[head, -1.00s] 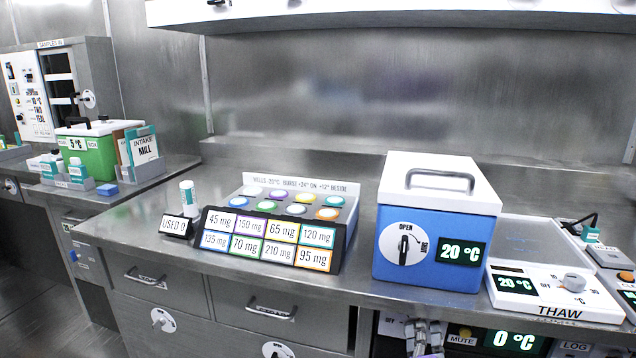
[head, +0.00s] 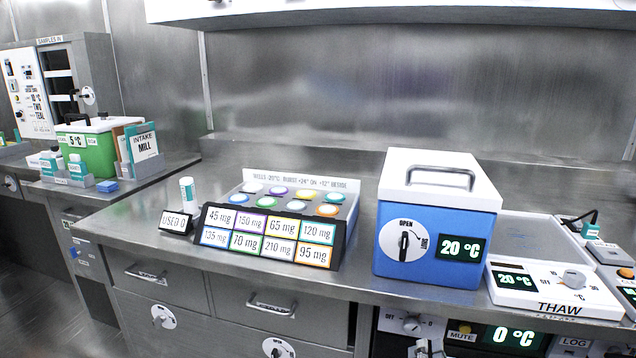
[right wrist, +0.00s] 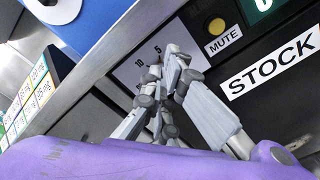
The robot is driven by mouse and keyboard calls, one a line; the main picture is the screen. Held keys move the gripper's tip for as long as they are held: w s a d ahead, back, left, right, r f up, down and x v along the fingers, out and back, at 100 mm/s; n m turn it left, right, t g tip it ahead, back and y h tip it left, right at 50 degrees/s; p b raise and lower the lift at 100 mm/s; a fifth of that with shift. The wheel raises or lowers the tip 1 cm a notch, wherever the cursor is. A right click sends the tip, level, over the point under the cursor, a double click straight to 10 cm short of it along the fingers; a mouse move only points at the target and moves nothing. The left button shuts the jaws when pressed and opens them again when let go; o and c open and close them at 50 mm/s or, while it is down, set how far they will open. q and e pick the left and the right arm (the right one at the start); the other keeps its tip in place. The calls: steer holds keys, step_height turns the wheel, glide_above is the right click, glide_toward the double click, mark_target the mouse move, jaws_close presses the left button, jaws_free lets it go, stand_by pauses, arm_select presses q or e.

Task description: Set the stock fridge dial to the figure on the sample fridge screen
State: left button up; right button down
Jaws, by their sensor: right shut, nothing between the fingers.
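The stock fridge dial (head: 411,324) is a pale knob on a white plate under the counter, its pointer too small to read. Beside it a screen (head: 514,338) reads 0 °C. My right gripper (head: 423,346) is shut and empty, just below the dial at the bottom edge. A STOCK label (right wrist: 270,68) is to the right. A green box (head: 88,150) shows 5 °C; no sample fridge label is legible on it. My left gripper is out of view.
A blue box (head: 430,240) reading 20 °C and a THAW unit (head: 545,301) stand on the counter above. A MUTE button (right wrist: 217,26) is right of the dial. A rack of dose labels (head: 268,232) stands left of the blue box.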

mark_target(412, 325)
steer(key=w+n, duration=0.1)
steer(key=w, duration=0.1)
steer(key=w+d+n, duration=0.1)
steer(key=n, duration=0.1)
steer(key=w+d+n+b, duration=0.1)
steer(key=w, duration=0.1)
steer(key=shift+w+d+f, duration=0.25)
steer(key=shift+w+f, duration=0.05)
steer(key=shift+r, duration=0.1)
stand_by(0.3)
steer(key=shift+w+a, duration=0.1)
steer(key=shift+w, duration=0.05)
steer(key=shift+w+a+f, duration=0.1)
steer(key=shift+a+f, duration=0.15)
steer(key=shift+f, duration=0.2)
